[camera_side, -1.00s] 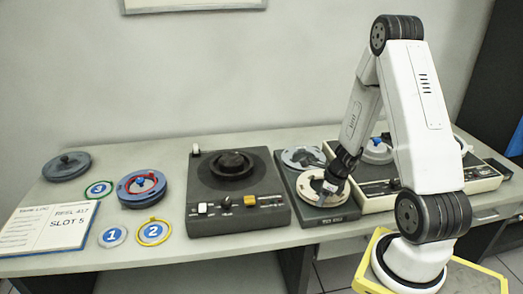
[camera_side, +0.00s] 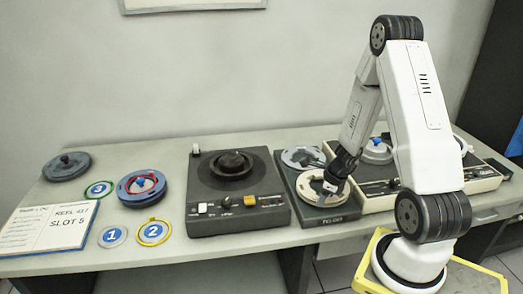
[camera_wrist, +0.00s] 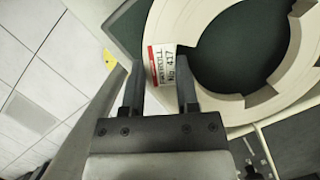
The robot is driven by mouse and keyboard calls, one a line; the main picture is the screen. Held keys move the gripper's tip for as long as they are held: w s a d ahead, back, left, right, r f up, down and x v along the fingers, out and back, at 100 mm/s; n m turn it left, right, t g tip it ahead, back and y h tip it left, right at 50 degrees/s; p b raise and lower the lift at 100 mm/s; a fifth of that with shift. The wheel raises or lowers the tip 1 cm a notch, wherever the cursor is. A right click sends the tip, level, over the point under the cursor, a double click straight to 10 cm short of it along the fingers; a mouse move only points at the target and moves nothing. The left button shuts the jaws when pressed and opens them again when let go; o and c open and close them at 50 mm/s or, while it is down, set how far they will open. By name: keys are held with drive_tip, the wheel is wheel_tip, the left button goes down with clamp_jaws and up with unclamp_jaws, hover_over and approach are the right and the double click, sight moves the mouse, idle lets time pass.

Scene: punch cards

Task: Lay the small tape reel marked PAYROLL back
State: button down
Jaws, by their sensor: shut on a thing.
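The small cream tape reel (camera_side: 304,187) lies on the front part of the dark two-place tray (camera_side: 327,217), right of the tape deck. In the wrist view the reel (camera_wrist: 213,22) is a broad notched ring, with a label (camera_wrist: 159,66) reading PAYROLL No 417. In the wrist view my gripper's fingers (camera_wrist: 160,92) stand on either side of the labelled rim. My arm comes in from the right. The reel looks flat, and I cannot tell whether it touches the tray.
A grey reel (camera_side: 302,157) lies in the tray's back place. The dark tape deck (camera_side: 237,190) is to the left, the cream deck (camera_side: 470,178) to the right. Further left are a blue-grey reel (camera_side: 133,195), numbered rings (camera_side: 152,232) and an open book (camera_side: 50,229) reading REEL 417, SLOT 5.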

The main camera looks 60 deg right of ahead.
drive_tip(key=shift+f, duration=1.25)
idle(0.9)
drive_tip(key=shift+c, duration=1.4)
unclamp_jaws()
drive_tip(key=c, duration=0.3)
drive_tip(key=shift+c, duration=0.2)
drive_tip(key=shift+r, duration=0.1)
drive_tip(key=shift+r, duration=4.45)
drive_tip(key=shift+a, duration=0.1)
